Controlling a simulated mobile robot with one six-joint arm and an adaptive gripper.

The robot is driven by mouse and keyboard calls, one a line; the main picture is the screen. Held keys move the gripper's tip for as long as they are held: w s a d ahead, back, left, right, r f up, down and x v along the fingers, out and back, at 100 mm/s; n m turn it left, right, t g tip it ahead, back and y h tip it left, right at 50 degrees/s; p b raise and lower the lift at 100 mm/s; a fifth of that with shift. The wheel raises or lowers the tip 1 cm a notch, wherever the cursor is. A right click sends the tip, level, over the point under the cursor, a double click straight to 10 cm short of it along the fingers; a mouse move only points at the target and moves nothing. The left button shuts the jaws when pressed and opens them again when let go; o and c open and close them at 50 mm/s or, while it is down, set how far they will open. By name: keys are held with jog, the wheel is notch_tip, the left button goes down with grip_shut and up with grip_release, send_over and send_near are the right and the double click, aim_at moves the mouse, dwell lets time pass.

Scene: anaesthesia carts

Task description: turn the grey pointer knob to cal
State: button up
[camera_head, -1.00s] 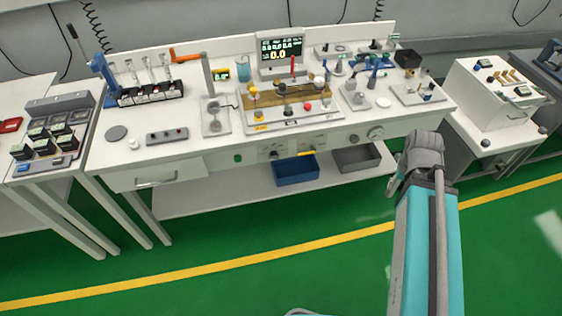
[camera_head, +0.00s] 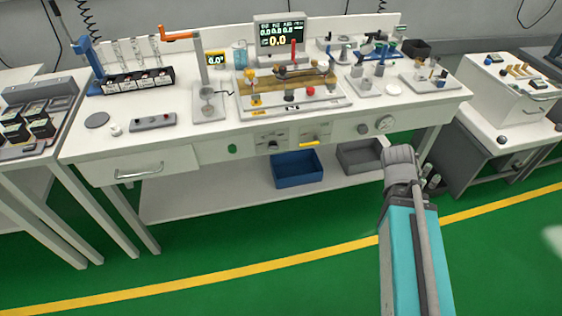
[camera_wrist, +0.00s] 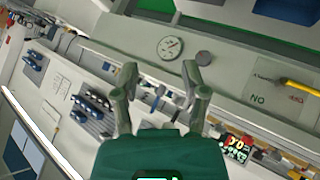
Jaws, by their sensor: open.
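On the front panel of the white bench, a small grey round knob (camera_head: 363,129) sits left of a round dial gauge (camera_head: 384,124). In the wrist view the grey knob (camera_wrist: 204,59) is beside the gauge (camera_wrist: 170,48), beyond my fingers. Farther left, a light panel (camera_head: 271,139) carries a small dark pointer-like part. I cannot read a cal mark or tell which is the pointer knob. My gripper (camera_wrist: 160,72) is open and empty, apart from the bench front. In the head view my arm hides most of it.
A yellow handle (camera_head: 309,138) is on the bench front. A blue bin (camera_head: 297,170) and a grey bin (camera_head: 360,154) are on the lower shelf. A white drawer cart (camera_head: 510,100) stands at the right. The green floor before the bench is clear.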

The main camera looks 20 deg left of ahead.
aim_at(273, 147)
jog(key=w+a+f+n+t+y+b, duration=0.25)
jog(key=a+f+n+t+b, duration=0.2)
jog(key=a+b, duration=0.35)
jog(key=w+a+f+n+t+y+b, duration=0.1)
jog(key=a+f+n+t+y+b, duration=0.35)
jog(key=b, duration=0.45)
jog(key=s+a+f+n+g+y+b, duration=0.3)
jog(key=s+a+n+y+b, duration=0.1)
jog(key=a+n+y+b, duration=0.2)
jog(key=s+a+f+n+g+y+b, duration=0.2)
jog(key=s+a+f+n+y+b, duration=0.1)
jog(key=a+n+y+b, duration=0.3)
jog(key=a+f+n+b, duration=0.1)
jog(key=a+n+b, duration=0.1)
jog(key=a, duration=0.2)
jog(key=shift+s+a+g, duration=0.15)
jog(key=shift+s+g, duration=0.25)
jog(key=shift+w, duration=0.1)
jog(key=p+x, duration=0.3)
jog(key=x, duration=1)
jog(key=shift+w+a, duration=0.2)
jog(key=shift+a, duration=0.1)
jog(key=shift+r, duration=0.1)
